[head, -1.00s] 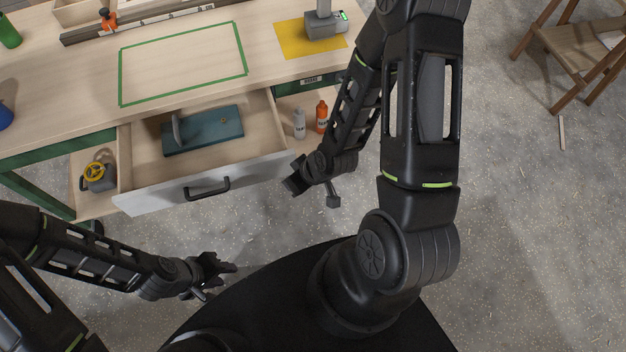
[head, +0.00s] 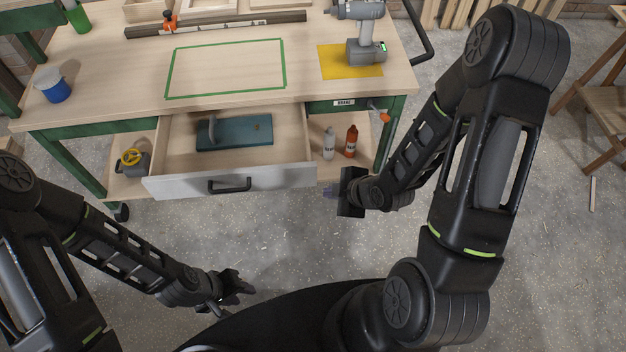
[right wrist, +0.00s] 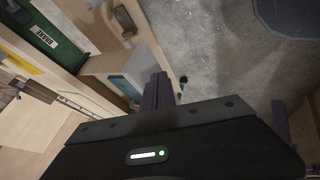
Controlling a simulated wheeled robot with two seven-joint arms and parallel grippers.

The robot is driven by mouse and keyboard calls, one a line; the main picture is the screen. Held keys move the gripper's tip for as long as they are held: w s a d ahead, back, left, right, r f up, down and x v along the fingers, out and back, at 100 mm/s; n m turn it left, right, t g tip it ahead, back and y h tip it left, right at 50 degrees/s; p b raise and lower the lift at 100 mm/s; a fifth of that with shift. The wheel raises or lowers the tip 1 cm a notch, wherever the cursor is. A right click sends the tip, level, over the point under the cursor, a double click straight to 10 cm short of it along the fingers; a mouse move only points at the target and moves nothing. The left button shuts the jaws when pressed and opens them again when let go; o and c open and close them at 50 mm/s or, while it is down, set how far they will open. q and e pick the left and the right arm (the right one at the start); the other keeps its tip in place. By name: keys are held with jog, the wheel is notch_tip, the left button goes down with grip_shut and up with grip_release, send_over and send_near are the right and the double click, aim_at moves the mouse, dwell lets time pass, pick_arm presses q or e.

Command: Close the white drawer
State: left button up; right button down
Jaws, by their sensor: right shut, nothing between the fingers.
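The white drawer (head: 270,180) stands pulled out from under the workbench top, with a black bar handle (head: 230,185) on its front. A teal flat case (head: 250,133) with a grey part on it lies inside. My right gripper (head: 330,191) is shut and empty, just in front of and near the right end of the drawer front; contact cannot be told. Its fingers (right wrist: 157,92) also show in the right wrist view. My left gripper (head: 240,286) hangs low in front of the bench, apart from the drawer; its jaw opening is unclear.
The workbench top (head: 130,90) carries a drill (head: 366,40) on a yellow mat and a blue cup (head: 52,86). Two bottles (head: 340,143) stand on the shelf right of the drawer, a grey can (head: 133,162) left of it. The floor before the drawer is clear.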

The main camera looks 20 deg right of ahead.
jog(key=b, duration=1.9)
send_near(305, 181)
notch_tip(305, 181, down, 4)
jog(key=w+a, duration=0.1)
jog(key=a, duration=0.1)
jog(key=shift+w+d+p, duration=0.35)
jog(key=shift+w+d, duration=0.1)
jog(key=shift+w, duration=0.35)
